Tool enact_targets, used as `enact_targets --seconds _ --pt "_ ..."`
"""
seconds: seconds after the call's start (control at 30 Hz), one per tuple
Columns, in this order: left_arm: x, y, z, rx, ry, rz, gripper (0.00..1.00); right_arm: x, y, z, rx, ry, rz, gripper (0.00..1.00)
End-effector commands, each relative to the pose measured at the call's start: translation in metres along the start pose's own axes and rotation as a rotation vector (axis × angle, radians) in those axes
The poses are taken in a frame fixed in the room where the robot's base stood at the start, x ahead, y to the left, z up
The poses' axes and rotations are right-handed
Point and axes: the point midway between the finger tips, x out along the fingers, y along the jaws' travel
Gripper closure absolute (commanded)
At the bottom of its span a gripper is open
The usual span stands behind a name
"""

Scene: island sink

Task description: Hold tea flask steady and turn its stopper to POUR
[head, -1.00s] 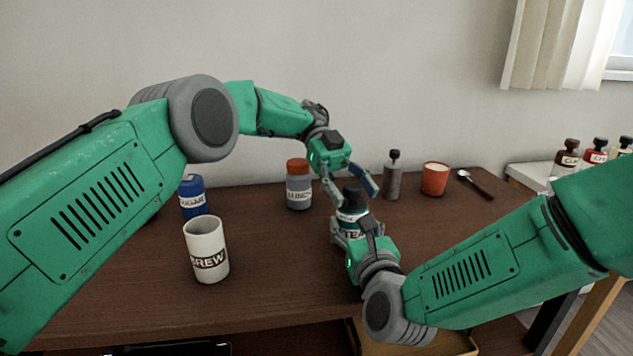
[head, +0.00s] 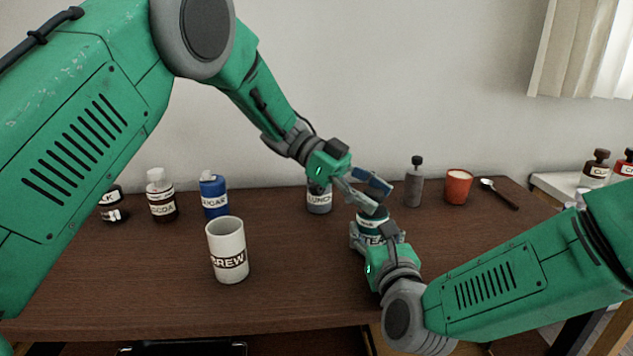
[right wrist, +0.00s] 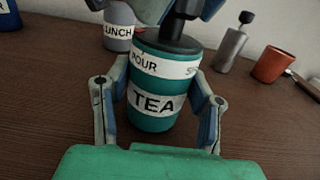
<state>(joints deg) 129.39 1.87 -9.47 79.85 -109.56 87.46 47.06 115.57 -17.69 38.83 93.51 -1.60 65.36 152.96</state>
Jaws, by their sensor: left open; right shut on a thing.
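The teal tea flask (head: 372,221) stands upright on the brown table, with a white TEA label that shows in the right wrist view (right wrist: 155,103). My right gripper (head: 377,236) is shut on its body, one finger on each side. The flask's black stopper (right wrist: 172,45) has a dark knob on top. A white band under it reads POUR at left and a partly hidden word starting with S at right. My left gripper (head: 378,196) is open at the stopper, its fingers on either side of the knob. Whether they touch it is unclear.
The LUNCH jar (head: 319,199) stands close behind my left gripper. A white BREW mug (head: 227,250) is left of the flask. The table's middle is clear.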

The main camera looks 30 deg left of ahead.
Motion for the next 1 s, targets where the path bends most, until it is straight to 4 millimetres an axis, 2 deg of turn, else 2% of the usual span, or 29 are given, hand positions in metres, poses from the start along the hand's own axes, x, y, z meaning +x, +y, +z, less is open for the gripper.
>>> enact_targets --seconds 0.5,1.0 --pt "0.001 0.0013 -0.0012 -0.222 0.002 -0.524 0.49 0.0003 -0.0007 0.0005 0.001 -0.002 -0.001 0.84" --pt "0.0017 0.0004 0.0007 -0.366 -0.008 -0.88 0.49 0.0004 -0.001 0.0004 0.001 -0.001 -0.001 0.84"
